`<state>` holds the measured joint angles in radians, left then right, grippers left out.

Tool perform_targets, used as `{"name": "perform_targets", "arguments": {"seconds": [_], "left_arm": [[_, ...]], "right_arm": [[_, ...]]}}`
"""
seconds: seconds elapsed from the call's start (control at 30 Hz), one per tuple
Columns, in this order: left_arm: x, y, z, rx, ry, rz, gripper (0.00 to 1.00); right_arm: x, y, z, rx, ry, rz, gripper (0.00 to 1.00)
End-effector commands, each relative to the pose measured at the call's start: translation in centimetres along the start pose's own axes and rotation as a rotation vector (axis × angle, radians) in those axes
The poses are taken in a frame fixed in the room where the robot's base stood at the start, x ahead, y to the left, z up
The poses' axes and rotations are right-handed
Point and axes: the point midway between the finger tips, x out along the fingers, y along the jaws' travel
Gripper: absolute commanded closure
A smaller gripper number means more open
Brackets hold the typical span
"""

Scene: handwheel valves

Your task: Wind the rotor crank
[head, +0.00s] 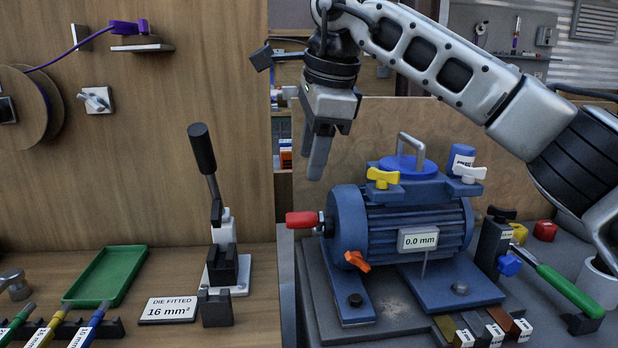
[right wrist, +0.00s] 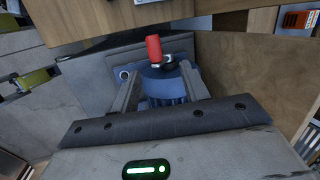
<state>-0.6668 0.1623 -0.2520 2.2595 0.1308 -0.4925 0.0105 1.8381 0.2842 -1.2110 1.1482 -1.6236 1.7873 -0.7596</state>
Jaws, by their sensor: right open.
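The rotor crank has a red handle (head: 303,219) that sticks out to the left from the end of a blue motor (head: 405,220). In the right wrist view the red handle (right wrist: 153,49) stands beyond the fingertips, with a dark crank arm below it and the blue motor end (right wrist: 165,85) behind. My right gripper (head: 319,165) hangs above the crank, fingers pointing down, apart from the handle. In the right wrist view my right gripper (right wrist: 160,88) is open with nothing between its fingers. My left gripper is not in view.
A display reading 0.0 mm (head: 418,240) and an orange lever (head: 357,261) are on the motor's front. A black-handled press (head: 220,230) stands left of the crank. A green tray (head: 107,276) lies at the left. A green-handled tool (head: 570,290) is at the right.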

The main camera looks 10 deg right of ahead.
Motion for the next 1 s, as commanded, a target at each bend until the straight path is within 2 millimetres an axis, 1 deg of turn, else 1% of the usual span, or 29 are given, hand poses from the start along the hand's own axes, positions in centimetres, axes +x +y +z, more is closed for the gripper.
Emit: {"name": "perform_targets", "arguments": {"seconds": [0.03, 0.1, 0.27, 0.37, 0.43, 0.57, 1.0], "left_arm": [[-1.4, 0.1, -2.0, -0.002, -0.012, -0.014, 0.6], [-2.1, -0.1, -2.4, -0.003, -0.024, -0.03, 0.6], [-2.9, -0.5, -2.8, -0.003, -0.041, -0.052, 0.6], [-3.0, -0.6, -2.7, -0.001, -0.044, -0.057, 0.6], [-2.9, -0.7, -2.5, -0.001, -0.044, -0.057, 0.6], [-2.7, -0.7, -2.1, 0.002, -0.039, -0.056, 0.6], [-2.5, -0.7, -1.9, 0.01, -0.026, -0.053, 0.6]], "right_arm": [[-1.6, -1.1, 0.8, 0.015, 0.035, 0.057, 0.55], [-1.7, -1.6, 1.0, 0.033, 0.076, 0.116, 0.55], [-1.8, -2.2, 1.1, 0.06, 0.13, 0.189, 0.55], [-1.4, -2.1, 1.1, 0.066, 0.142, 0.205, 0.55], [-0.8, -2.0, 0.9, 0.068, 0.143, 0.208, 0.55], [1.2, -1.6, 0.6, 0.069, 0.143, 0.209, 0.55], [10.2, 0.4, -0.7, 0.07, 0.142, 0.208, 0.55]]}}
